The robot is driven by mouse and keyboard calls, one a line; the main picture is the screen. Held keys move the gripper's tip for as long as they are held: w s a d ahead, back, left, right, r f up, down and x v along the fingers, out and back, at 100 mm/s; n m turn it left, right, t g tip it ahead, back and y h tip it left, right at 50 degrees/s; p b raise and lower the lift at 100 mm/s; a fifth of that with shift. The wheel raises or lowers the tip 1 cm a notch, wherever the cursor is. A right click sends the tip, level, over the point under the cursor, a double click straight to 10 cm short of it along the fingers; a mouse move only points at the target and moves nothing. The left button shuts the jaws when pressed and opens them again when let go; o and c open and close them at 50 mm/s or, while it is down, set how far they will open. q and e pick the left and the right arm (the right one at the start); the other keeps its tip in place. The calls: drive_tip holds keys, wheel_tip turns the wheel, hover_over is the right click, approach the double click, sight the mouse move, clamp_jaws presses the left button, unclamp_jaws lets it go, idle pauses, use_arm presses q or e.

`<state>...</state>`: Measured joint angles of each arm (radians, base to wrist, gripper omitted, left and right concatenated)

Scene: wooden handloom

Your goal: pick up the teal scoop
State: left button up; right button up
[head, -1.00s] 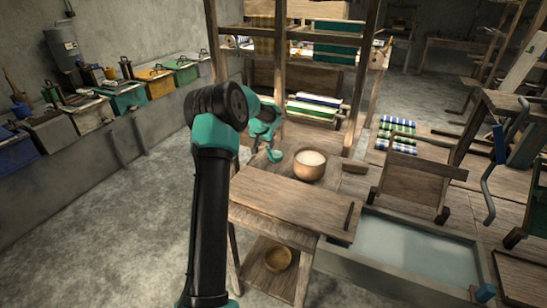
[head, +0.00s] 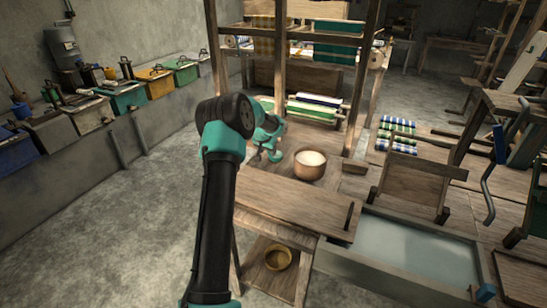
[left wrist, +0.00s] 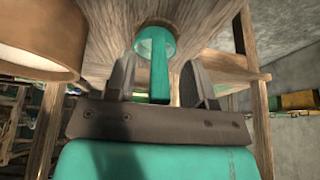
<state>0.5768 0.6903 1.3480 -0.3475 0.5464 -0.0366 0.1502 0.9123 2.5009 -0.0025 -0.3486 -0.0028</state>
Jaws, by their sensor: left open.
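The teal scoop (head: 275,156) lies on the wooden bench, just left of the bowl, and is small and partly hidden by my gripper in the head view. In the left wrist view the scoop (left wrist: 156,45) shows its round end beyond the fingertips, with its handle running back between the two fingers. My left gripper (left wrist: 160,72) is open, with a finger on either side of the handle and gaps visible at both sides. In the head view the left gripper (head: 263,150) is down close to the bench. My right gripper is not in view.
A wooden bowl (head: 310,165) with white contents stands right of the scoop; its side (left wrist: 38,48) is close at the left in the wrist view. A loom post (head: 362,85) rises behind. A water basin (head: 415,250) lies at front right.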

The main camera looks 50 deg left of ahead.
use_arm(q)
drive_tip(key=shift+c, duration=0.3)
clamp_jaws()
idle(0.5)
drive_tip(key=shift+r, duration=1.75)
drive_tip(key=s+d+r, duration=0.1)
drive_tip(key=s+d, duration=0.9)
drive_tip(key=d, duration=0.2)
drive_tip(key=shift+s+r, duration=0.25)
drive_tip(key=shift+r, duration=0.1)
